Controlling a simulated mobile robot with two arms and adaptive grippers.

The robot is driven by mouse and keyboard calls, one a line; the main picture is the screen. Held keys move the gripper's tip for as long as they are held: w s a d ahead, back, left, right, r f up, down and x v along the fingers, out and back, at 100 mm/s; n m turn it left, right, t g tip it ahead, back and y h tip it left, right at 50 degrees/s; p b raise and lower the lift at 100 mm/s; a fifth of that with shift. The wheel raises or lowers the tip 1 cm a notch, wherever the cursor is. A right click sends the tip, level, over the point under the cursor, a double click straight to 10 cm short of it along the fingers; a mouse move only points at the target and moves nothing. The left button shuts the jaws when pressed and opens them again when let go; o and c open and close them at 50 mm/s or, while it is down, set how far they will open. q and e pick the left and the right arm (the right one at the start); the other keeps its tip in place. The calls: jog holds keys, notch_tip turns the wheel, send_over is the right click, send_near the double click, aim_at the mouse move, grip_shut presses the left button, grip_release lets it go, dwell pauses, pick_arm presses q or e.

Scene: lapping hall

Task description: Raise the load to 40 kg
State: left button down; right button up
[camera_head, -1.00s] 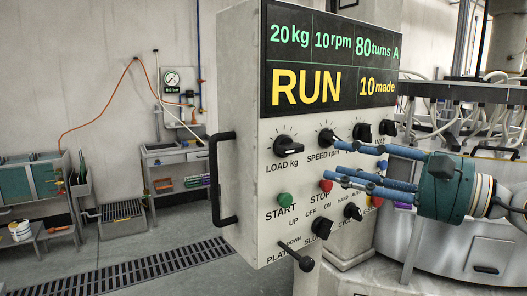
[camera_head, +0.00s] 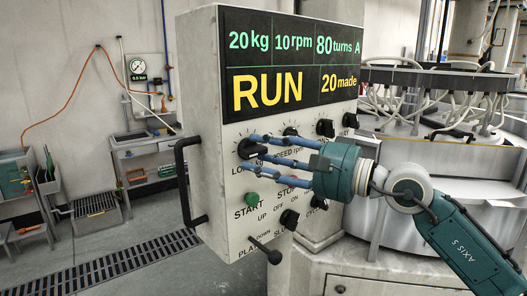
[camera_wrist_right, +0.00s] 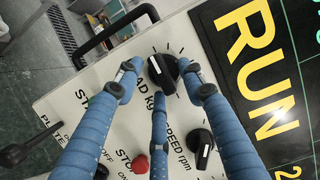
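The control panel (camera_head: 208,100) shows "20kg", "10rpm", "80turns A", "RUN" and "20made" on its display (camera_head: 291,65). The black LOAD kg knob (camera_head: 247,149) is at the panel's left, partly covered by my blue fingers. My right gripper (camera_head: 258,148) is at this knob with its fingers spread. In the right wrist view the LOAD knob (camera_wrist_right: 163,72) lies between the fingertips of the right gripper (camera_wrist_right: 160,80), one finger on each side and one below. I cannot tell whether any finger touches it. My left gripper is not in view.
The SPEED knob (camera_wrist_right: 199,146) is close to the fingers. The green START button (camera_head: 252,199), red STOP button (camera_wrist_right: 140,164) and PLATEN lever (camera_head: 267,252) are lower. A black handle (camera_head: 184,180) stands out at the panel's left edge. The lapping machine (camera_head: 450,155) is behind, right.

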jog(key=shift+c, duration=0.2)
jog(key=shift+d, duration=0.1)
grip_shut()
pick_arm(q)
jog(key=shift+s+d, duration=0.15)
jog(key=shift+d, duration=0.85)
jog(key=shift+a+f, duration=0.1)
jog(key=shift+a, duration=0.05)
